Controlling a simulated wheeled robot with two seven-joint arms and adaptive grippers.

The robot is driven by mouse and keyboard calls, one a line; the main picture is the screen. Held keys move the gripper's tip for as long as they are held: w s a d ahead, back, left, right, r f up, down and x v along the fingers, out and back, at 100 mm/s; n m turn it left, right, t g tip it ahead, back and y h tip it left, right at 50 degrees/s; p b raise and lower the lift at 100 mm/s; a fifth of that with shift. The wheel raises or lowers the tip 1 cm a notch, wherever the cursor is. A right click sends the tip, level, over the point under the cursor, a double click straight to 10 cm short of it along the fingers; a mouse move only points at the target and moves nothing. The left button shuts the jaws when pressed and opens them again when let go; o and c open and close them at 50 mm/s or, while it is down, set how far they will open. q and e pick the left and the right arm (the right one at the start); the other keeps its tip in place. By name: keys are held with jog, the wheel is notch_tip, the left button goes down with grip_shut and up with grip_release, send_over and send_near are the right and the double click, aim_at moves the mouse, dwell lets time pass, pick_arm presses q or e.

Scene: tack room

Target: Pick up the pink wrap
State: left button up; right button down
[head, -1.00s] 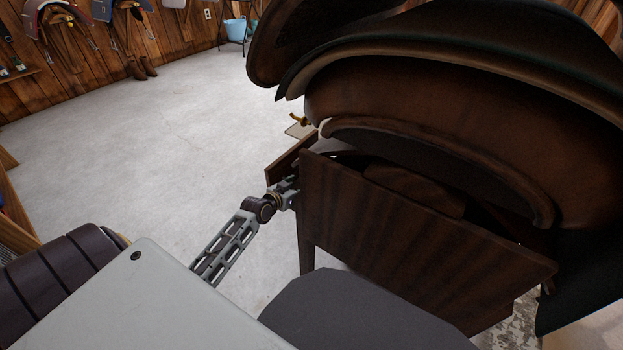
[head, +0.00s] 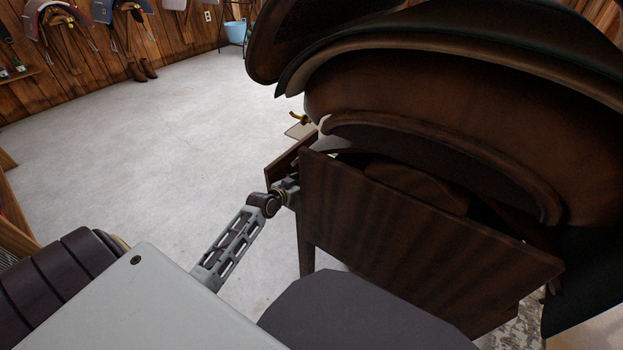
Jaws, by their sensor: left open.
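I cannot see the pink wrap in this view. My left gripper (head: 283,192) shows only in part: a grey lattice link and a dark joint reach up to the left edge of a dark wooden stand (head: 420,250). Its fingertips are hidden at or behind the wood, so I cannot tell whether they touch anything. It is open. My right gripper is not in view.
A large brown saddle (head: 450,110) rests over the wooden stand and fills the right side. A small yellow item (head: 299,118) shows beyond it. The pale floor (head: 140,150) at left is clear. Boots (head: 141,70) and a blue bucket (head: 236,31) stand at the far wall.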

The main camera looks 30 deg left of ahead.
pick_arm(q)
jog(key=shift+w+f+b, duration=0.2)
jog(key=shift+w+b, duration=0.15)
jog(key=shift+w, duration=0.3)
jog(key=shift+w+f+b, duration=0.25)
jog(key=shift+w+b, duration=0.1)
jog(key=shift+w, duration=0.2)
jog(key=shift+w+f, duration=0.1)
jog(key=shift+w, duration=0.25)
jog(key=c, duration=0.7)
jog(key=shift+c, duration=0.6)
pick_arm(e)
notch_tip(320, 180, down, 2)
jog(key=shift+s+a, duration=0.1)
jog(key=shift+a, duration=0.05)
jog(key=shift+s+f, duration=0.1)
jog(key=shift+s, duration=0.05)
